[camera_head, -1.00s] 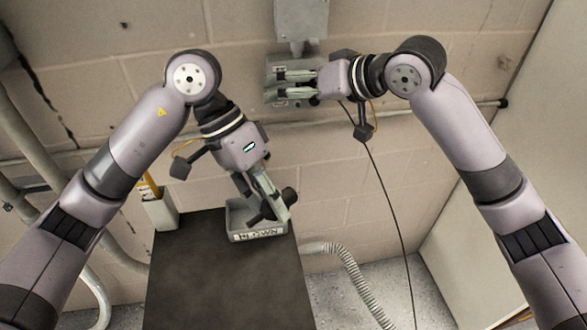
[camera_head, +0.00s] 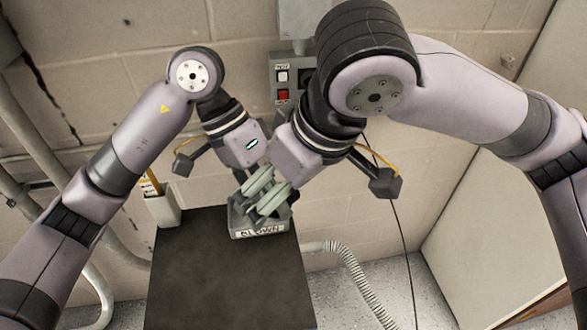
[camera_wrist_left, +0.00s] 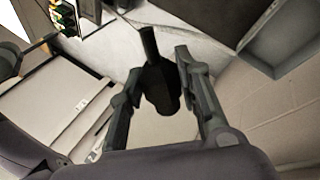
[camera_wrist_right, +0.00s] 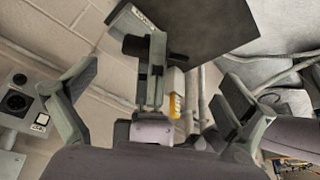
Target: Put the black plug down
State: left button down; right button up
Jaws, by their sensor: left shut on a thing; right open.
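The black plug (camera_wrist_left: 160,88) is between the two fingers of my left gripper (camera_wrist_left: 158,75), which is shut on it. In the right wrist view the plug (camera_wrist_right: 136,46) sticks out sideways from the left fingers. The head view hides it behind my right gripper (camera_head: 262,198). The right gripper is open, its fingers (camera_wrist_right: 158,98) spread on either side of the left gripper without a hold on the plug. The grey tray labelled BLOWN (camera_head: 258,234) stands at the back of the dark table, under both grippers in the head view.
The dark tabletop (camera_head: 225,280) is bare in front of the tray. A wall box (camera_head: 283,92) with a white and a red switch is partly hidden by my right arm. A thin black cable (camera_head: 403,230) hangs at the right, near a corrugated hose (camera_head: 350,268).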

jog(key=x, duration=0.7)
jog(key=shift+w+a+f, duration=0.15)
jog(key=shift+f, duration=0.1)
pick_arm(q)
jog(key=shift+d+r, duration=0.1)
pick_arm(e)
jog(key=shift+a, duration=0.1)
jog(key=c, duration=1.2)
pick_arm(q)
jog(key=c, duration=1.5)
grip_release()
pick_arm(e)
jog(key=shift+c, duration=0.5)
pick_arm(q)
jog(key=o, duration=0.4)
